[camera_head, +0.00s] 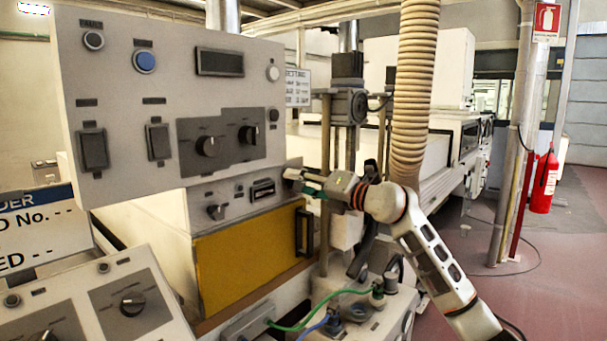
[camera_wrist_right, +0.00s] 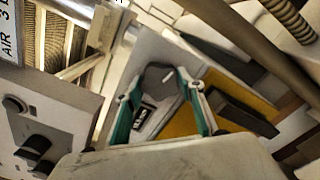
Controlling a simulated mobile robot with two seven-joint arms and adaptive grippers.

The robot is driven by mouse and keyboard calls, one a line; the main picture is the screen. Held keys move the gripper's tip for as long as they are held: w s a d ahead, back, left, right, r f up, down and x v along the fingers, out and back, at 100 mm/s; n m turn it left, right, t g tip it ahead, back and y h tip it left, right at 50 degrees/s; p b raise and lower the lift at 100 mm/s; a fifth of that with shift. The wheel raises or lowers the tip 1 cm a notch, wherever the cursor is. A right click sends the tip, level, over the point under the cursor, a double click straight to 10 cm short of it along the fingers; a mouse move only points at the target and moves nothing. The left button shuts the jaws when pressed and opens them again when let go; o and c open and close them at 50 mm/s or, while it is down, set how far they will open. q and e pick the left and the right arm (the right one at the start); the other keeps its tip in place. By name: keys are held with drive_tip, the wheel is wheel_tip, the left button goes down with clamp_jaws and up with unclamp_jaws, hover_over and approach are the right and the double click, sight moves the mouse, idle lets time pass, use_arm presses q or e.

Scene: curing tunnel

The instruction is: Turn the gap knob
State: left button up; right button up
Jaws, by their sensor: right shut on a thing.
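My right gripper (camera_head: 297,180) reaches from the right to the right end of the small grey panel (camera_head: 232,190), below the large control panel. In the wrist view my right gripper (camera_wrist_right: 160,84) has its two green-sided fingers on either side of a dark grey knob, taken as the gap knob (camera_wrist_right: 158,77), and is shut on it. A light mark shows on the knob's face. In the head view the fingers hide this knob, and no label for it can be read. A small display (camera_head: 262,190) sits to its left. My left gripper is not in view.
Another knob (camera_head: 216,212) is on the same small panel. The large panel (camera_head: 120,70) above carries more knobs and switches. A yellow door (camera_head: 245,262) with a dark handle (camera_head: 305,232) lies below. A ribbed hose (camera_head: 413,90) hangs close to my right wrist.

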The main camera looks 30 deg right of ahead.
drive_tip(key=shift+m+p, duration=1.15)
drive_tip(key=shift+m, duration=0.05)
drive_tip(key=o, duration=1.1)
drive_tip(key=shift+d, duration=0.1)
drive_tip(key=shift+o, duration=0.2)
